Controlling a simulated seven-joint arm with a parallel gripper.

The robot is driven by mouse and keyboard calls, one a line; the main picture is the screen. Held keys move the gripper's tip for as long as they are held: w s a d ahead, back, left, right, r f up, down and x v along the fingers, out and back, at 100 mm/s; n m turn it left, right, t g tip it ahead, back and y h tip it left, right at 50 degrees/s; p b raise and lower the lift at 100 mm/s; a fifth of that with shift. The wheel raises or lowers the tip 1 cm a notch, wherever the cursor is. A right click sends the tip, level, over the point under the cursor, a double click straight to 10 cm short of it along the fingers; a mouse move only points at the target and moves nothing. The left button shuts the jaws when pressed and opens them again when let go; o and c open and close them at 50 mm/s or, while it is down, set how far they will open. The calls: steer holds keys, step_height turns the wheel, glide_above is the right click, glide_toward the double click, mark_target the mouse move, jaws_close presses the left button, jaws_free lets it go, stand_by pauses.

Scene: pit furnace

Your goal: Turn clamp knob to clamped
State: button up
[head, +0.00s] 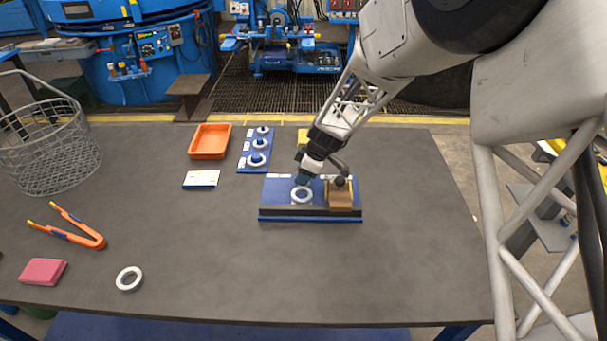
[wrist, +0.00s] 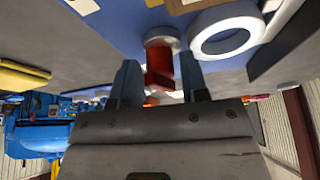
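The blue fixture (head: 280,188) stands on the table, with a white ring (head: 301,194) and a brown block (head: 341,195) on it. The ring also shows in the wrist view (wrist: 226,32). A small dark round part (head: 340,181) is at the block; I cannot tell its exact role. In the wrist view, a red knob-like part (wrist: 160,66) with a pale round collar stands between my fingertips. My gripper (wrist: 160,82) is open around it, with visible gaps on both sides. In the head view, my gripper (head: 303,179) is low over the fixture and hides part of it.
Left of the fixture are a blue board (head: 256,160) with several rings, an orange tray (head: 210,141) and a white card (head: 201,179). Farther left are a wire basket (head: 50,150), orange tongs (head: 75,234), a pink block (head: 43,271) and a loose ring (head: 129,279).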

steer(key=shift+o, duration=0.3)
steer(key=shift+s+f, duration=0.1)
steer(key=shift+f, duration=0.05)
steer(key=shift+n, duration=0.4)
steer(key=n+g, duration=0.2)
steer(key=n, duration=0.2)
steer(key=n+g, duration=0.1)
steer(key=n, duration=0.2)
steer(key=n+h, duration=0.1)
steer(key=n, duration=0.1)
steer(key=shift+n+g, duration=0.4)
steer(key=v, duration=0.9)
steer(key=s+d+r+m+t+h, duration=0.1)
steer(key=s+d+r+m, duration=0.4)
steer(key=s, duration=0.5)
steer(key=s+d+r+m+t+h, duration=0.1)
steer(key=s+d+r+m+t, duration=0.1)
steer(key=s+d+r+m, duration=0.4)
steer(key=shift+s+r+m, duration=1.9)
steer(key=shift+s+r, duration=0.05)
steer(key=shift+r, duration=0.1)
